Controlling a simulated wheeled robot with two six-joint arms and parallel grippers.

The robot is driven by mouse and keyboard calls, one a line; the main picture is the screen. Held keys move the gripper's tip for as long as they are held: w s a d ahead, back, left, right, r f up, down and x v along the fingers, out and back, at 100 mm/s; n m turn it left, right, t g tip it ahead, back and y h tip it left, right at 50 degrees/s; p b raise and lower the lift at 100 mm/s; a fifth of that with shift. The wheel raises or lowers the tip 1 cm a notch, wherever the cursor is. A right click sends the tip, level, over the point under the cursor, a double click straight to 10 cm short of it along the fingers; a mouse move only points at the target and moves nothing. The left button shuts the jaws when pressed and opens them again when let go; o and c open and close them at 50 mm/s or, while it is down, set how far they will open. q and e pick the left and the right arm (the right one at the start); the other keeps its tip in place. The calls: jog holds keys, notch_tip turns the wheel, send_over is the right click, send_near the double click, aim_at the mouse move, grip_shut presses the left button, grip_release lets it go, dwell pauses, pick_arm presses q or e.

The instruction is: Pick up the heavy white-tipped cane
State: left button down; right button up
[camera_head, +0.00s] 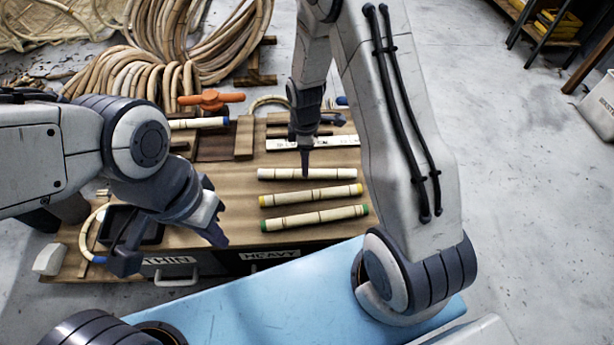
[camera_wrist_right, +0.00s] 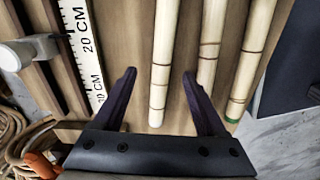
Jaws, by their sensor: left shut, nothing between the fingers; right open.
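The white-tipped cane (camera_head: 335,174) lies on the wooden bench, the farthest of three pale canes side by side. It runs upright between my right fingers in the wrist view (camera_wrist_right: 162,60). My right gripper (camera_head: 305,168) points down at the cane's left-middle part. In the wrist view its open fingers (camera_wrist_right: 159,78) stand on either side of the cane, apart from it; contact cannot be told. The yellow-tipped cane (camera_head: 312,195) and the green-tipped cane (camera_head: 315,217) lie nearer. My left gripper (camera_head: 216,236) is shut and empty over the bench's front left, well away from the canes.
A white ruler (camera_head: 310,142) lies behind the canes. A blue-tipped cane (camera_head: 200,123), an orange-handled tool (camera_head: 210,99) and rattan coils (camera_head: 150,80) are at the back left. A dark tray (camera_head: 150,232) is near my left gripper. Drawers labelled THIN and HEAVY (camera_head: 270,255) face front.

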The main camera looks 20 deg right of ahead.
jog(key=f, duration=0.1)
jog(key=f+b, duration=0.1)
jog(key=f, duration=0.1)
jog(key=f+b, duration=0.1)
jog(key=shift+s+d+f, duration=0.15)
jog(key=shift+s+f, duration=0.1)
jog(key=shift+s, duration=0.05)
jog(key=shift+f+b, duration=0.3)
jog(key=shift+f, duration=0.1)
jog(key=shift+c, duration=0.3)
jog(key=shift+r, duration=0.1)
grip_shut()
